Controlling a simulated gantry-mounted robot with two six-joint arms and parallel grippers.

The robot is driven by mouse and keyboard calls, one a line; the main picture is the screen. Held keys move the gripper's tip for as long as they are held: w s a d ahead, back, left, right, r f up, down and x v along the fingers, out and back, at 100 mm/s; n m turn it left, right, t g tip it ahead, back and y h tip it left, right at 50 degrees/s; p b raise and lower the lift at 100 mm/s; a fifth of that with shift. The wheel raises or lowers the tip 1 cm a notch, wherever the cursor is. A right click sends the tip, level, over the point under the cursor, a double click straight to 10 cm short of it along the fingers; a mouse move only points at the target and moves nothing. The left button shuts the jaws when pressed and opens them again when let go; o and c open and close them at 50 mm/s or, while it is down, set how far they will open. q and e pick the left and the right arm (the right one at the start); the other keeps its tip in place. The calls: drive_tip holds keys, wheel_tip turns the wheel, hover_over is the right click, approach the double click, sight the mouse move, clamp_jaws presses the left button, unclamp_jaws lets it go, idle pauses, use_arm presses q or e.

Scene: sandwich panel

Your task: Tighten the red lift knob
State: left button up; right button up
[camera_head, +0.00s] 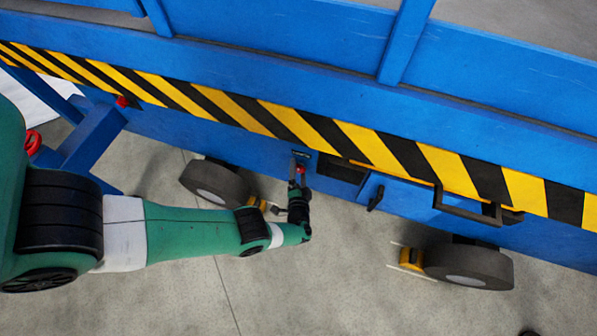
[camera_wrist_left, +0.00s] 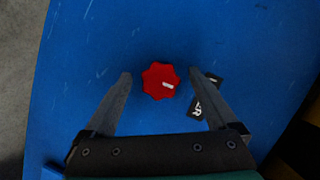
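The red lift knob (camera_wrist_left: 161,81) is a lobed red knob with a white mark, set on a blue panel (camera_wrist_left: 110,35). In the left wrist view it sits between the two fingertips of my left gripper (camera_wrist_left: 160,76), with a gap on each side. The fingers are open and not touching it. In the head view my left gripper (camera_head: 299,182) is at the blue side of the lift, with a small bit of red at its tip. My right gripper is in neither view.
A black label (camera_wrist_left: 205,96) with white marks lies right of the knob. The lift has a striped yellow-black band (camera_head: 360,142), a dark opening (camera_head: 342,170), a black handle (camera_head: 376,198) and wheels (camera_head: 470,266) with yellow chocks (camera_head: 411,259). Another red part (camera_head: 122,101) shows at left.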

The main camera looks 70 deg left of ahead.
use_arm(q)
drive_tip(key=shift+d+r, duration=0.1)
drive_tip(key=shift+s+d+r+p, duration=0.1)
drive_tip(key=shift+d+r+p, duration=0.05)
drive_tip(key=shift+d+p, duration=0.2)
drive_tip(key=p+v, duration=0.3)
drive_tip(key=v, duration=0.7)
drive_tip(key=shift+s+d, duration=0.15)
drive_tip(key=shift+d, duration=0.2)
